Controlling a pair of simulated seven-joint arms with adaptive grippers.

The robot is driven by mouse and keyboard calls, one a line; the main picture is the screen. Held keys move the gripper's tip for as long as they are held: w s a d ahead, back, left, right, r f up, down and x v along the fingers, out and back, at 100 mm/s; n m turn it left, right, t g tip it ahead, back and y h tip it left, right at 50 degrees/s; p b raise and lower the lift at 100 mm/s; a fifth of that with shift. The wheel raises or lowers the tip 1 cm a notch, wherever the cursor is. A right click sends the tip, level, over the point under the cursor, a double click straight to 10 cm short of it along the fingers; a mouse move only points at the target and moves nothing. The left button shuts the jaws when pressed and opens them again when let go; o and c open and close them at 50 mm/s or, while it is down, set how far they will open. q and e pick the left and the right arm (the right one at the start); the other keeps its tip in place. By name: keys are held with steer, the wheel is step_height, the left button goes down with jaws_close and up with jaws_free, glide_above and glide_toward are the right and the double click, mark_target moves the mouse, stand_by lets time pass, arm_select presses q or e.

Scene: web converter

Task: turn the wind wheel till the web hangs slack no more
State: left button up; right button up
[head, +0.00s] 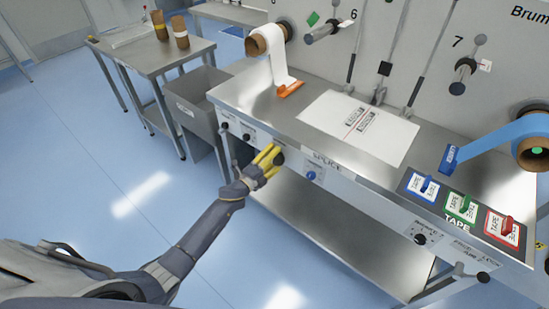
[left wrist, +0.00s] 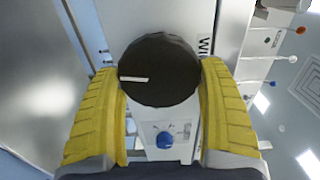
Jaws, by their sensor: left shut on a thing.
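The black wind wheel (left wrist: 160,70), a round knob with a white pointer line, sits between the yellow fingers of my left gripper (left wrist: 161,100) in the left wrist view. The fingers are closed on its sides; the line points left. A label beginning "WI" is partly covered. In the head view my left gripper (head: 268,160) is at the bench's front panel, on the wheel (head: 279,158). The white web (head: 278,68) runs from a roll (head: 262,42) down to an orange clamp (head: 290,89); whether it is slack is hard to tell. My right gripper is not in view.
A grey bin (head: 190,100) stands left of the bench. Blue tape (head: 500,135) and tape holders (head: 460,207) are at the right. The floor in front is clear.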

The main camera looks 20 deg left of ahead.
arm_select(q)
steer(key=shift+m, duration=0.8)
steer(key=shift+f, duration=0.1)
steer(key=o, duration=1.2)
steer(key=shift+c, duration=0.2)
steer(key=shift+s, duration=0.1)
steer(key=v, duration=1.2)
